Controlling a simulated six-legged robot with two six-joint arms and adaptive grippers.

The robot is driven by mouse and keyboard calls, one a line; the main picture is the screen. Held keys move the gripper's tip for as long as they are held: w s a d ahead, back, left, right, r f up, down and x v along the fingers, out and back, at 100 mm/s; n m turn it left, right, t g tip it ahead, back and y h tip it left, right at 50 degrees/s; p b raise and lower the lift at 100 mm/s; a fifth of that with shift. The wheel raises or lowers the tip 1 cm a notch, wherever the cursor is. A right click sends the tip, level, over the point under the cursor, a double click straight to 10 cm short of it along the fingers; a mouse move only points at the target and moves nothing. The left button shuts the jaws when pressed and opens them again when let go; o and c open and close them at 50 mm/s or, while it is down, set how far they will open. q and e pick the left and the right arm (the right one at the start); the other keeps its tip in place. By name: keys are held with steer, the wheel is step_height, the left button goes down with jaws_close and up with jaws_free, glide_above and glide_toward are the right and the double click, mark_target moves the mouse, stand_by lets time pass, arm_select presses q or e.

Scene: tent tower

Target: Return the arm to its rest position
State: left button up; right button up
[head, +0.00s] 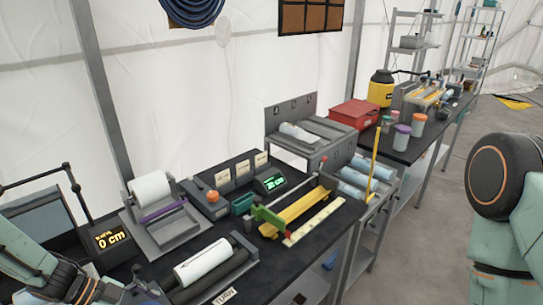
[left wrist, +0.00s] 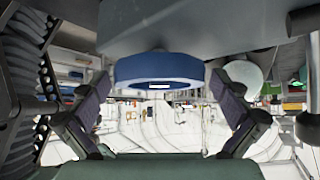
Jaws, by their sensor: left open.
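My left arm comes in at the lower left corner of the head view, low beside the near edge of the workbench. Its gripper end is at the bottom edge there and is partly cut off. Beyond the fingers the wrist view shows the white tent and shelving, tilted. My right arm shows only as a large rounded link at the right edge of the head view. Its gripper is out of the picture.
A red box (head: 354,114) and yellow canister (head: 381,88) stand farther back. The floor (head: 430,225) at right is clear.

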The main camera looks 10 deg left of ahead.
arm_select(q)
steer(key=shift+r+n+t+y, duration=0.1)
steer(key=shift+n+t+y, duration=0.2)
steer(key=shift+n+t, duration=0.65)
steer(key=shift+n+t+y, duration=0.4)
steer(key=shift+n+t, duration=0.05)
steer(key=shift+n, duration=0.6)
steer(key=shift+n+t+y, duration=0.3)
steer(key=shift+n+t, duration=0.2)
steer(key=shift+n, duration=0.2)
steer(key=shift+n+t+y, duration=0.3)
steer(key=shift+n+y, duration=0.1)
steer(key=shift+n, duration=0.3)
